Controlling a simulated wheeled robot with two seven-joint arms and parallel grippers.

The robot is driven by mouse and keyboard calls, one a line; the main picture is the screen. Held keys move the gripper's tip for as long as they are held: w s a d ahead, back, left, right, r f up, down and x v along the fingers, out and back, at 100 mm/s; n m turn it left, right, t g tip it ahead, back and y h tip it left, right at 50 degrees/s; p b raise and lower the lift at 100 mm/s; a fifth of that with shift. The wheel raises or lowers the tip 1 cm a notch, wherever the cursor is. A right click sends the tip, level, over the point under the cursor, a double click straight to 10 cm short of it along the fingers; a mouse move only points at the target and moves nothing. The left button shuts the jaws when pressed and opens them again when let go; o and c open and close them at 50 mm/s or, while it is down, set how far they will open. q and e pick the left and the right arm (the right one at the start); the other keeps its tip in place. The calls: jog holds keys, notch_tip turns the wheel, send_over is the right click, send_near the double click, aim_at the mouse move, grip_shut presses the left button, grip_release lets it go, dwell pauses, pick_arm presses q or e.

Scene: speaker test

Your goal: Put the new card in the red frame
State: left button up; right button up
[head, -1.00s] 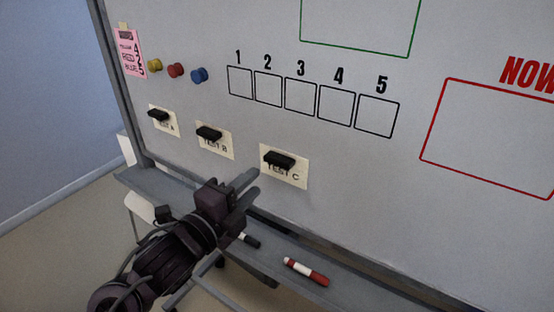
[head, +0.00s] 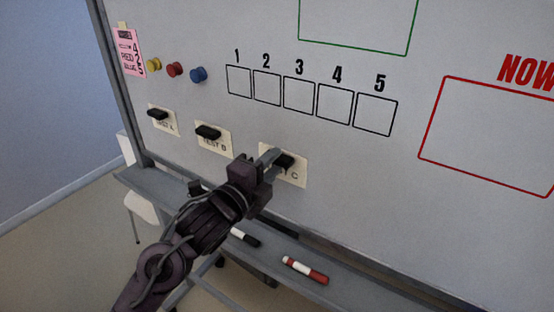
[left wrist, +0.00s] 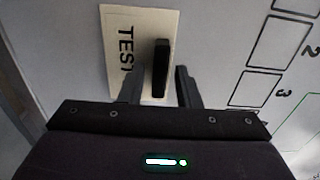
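Three cream cards hang low on the whiteboard, each with a black grip: TEST A (head: 170,128), TEST B (head: 222,147) and TEST C (head: 297,177). The red frame (head: 447,78), under red "NOW" lettering, is at the right and its visible part is empty. My left gripper (head: 273,158) is at the TEST C card and hides part of it. In the left wrist view its open fingers (left wrist: 158,90) stand either side of the black grip (left wrist: 160,65), with a gap at each side. My right gripper is out of view.
A pink note (head: 128,52) hangs at the upper left beside yellow, red and blue round magnets (head: 175,69). Numbered empty boxes (head: 298,95) and a green frame (head: 357,53) are above. A black marker (head: 245,237) and a red marker (head: 305,270) lie on the ledge below.

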pick_arm(q)
grip_shut()
jog(key=shift+s+a, duration=0.1)
dwell(0.4)
jog(key=v, duration=0.6)
jog(key=shift+s+a, duration=0.25)
dwell(1.4)
dwell(0.4)
